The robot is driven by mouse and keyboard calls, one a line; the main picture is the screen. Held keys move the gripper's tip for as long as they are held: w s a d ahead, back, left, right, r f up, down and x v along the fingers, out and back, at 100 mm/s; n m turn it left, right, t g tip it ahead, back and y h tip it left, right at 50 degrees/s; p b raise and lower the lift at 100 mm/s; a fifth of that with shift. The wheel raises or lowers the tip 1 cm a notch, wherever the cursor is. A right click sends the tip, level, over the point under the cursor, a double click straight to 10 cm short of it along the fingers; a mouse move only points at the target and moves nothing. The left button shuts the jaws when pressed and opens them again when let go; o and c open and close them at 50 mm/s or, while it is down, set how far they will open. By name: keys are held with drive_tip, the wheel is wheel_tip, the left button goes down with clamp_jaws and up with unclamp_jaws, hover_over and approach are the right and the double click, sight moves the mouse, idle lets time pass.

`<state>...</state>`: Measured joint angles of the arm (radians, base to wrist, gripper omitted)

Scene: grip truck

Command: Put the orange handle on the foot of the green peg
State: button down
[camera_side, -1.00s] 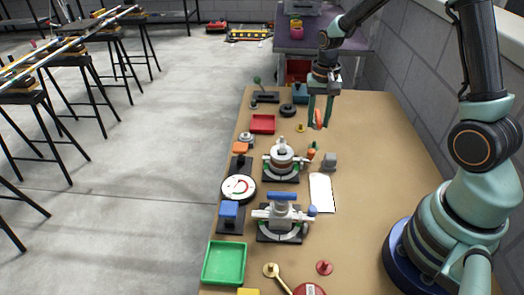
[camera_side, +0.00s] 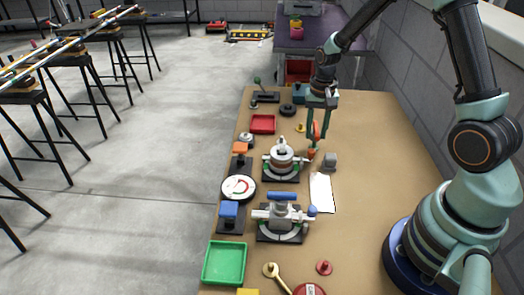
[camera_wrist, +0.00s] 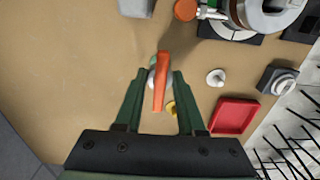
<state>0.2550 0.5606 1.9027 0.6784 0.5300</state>
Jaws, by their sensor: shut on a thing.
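My gripper (camera_side: 317,143) is shut on the orange handle (camera_wrist: 162,80). The handle is a long narrow bar, held upright between the two green fingertips above the table; it also shows between the fingers in the side view (camera_side: 316,131). A small green piece (camera_wrist: 153,61) shows at the handle's left edge in the wrist view, with a grey round part (camera_wrist: 152,79) partly hidden behind the handle. I cannot tell whether the green piece is the peg. An orange knob (camera_wrist: 186,9) sits beside the near vise, with a bit of green next to it.
The vise with a silver cylinder (camera_side: 283,160) stands left of my gripper, and a grey block (camera_side: 330,160) lies to its right. A white sheet (camera_side: 321,192) lies nearer. The right side of the table is bare.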

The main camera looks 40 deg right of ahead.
sight(317, 128)
drive_tip(key=shift+f, duration=1.45)
idle(2.3)
drive_tip(key=shift+c, duration=0.5)
unclamp_jaws()
drive_tip(key=shift+r, duration=3.75)
